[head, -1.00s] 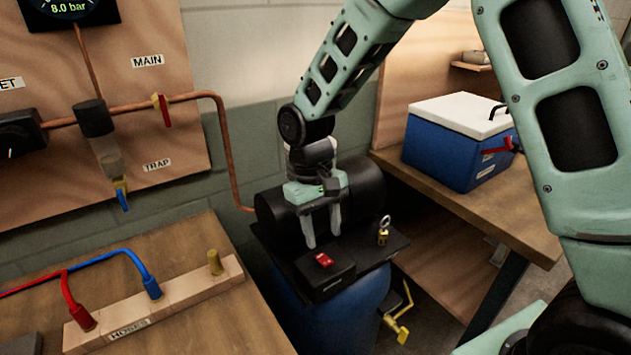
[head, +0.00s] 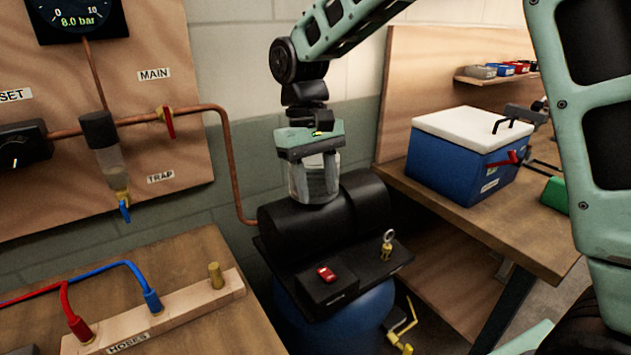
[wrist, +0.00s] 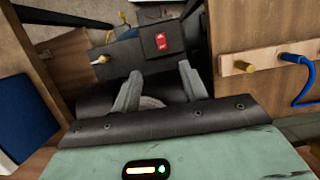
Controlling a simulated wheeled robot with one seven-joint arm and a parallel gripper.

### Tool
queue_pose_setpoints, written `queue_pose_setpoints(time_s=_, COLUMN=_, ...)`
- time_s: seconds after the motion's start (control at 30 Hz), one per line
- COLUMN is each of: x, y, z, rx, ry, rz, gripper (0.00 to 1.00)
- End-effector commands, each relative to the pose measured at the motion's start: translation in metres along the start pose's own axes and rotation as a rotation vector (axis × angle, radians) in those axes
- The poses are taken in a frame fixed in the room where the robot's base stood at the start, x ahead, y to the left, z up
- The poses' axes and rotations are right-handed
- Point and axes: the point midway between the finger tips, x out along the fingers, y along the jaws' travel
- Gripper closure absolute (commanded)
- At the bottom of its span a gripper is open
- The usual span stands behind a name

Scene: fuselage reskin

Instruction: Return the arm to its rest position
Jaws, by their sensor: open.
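My gripper (head: 314,178) is above the black cylinder (head: 290,235) of the compressor in the head view, pointing down. Its fingers are apart with nothing between them. In the wrist view the two fingers of my gripper (wrist: 157,90) spread over the dark compressor top, with the red switch (wrist: 161,41) beyond them. The red switch also shows in the head view (head: 326,273) on a black box in front of the cylinder. I cannot tell from these views how much space separates the fingertips from the cylinder.
A wall panel with gauge (head: 75,14), pipes and valves stands at the left. A hose rack (head: 175,308) lies on the front-left bench. A blue cooler (head: 465,160) sits on the right bench. A brass fitting (head: 388,245) stands on the compressor. Open air surrounds the gripper above.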

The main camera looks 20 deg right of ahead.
Motion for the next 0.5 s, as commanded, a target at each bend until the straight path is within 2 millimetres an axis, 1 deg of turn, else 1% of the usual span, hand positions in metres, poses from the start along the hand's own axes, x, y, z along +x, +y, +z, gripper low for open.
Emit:
queue_pose_setpoints(time_s=0.2, x=0.0, y=0.0, z=0.0, rx=0.0, ry=0.0, rz=0.0, gripper=0.56)
queue_pose_setpoints(time_s=0.27, x=0.001, y=-0.005, z=0.005, rx=-0.014, ry=0.006, rz=-0.001, gripper=0.56)
queue_pose_setpoints(time_s=0.37, x=0.007, y=-0.025, z=0.024, rx=-0.066, ry=0.032, rz=-0.007, gripper=0.56)
queue_pose_setpoints(time_s=0.47, x=0.018, y=-0.053, z=0.057, rx=-0.151, ry=0.076, rz=-0.013, gripper=0.56)
queue_pose_setpoints(time_s=0.5, x=0.024, y=-0.064, z=0.073, rx=-0.189, ry=0.096, rz=-0.014, gripper=0.56)
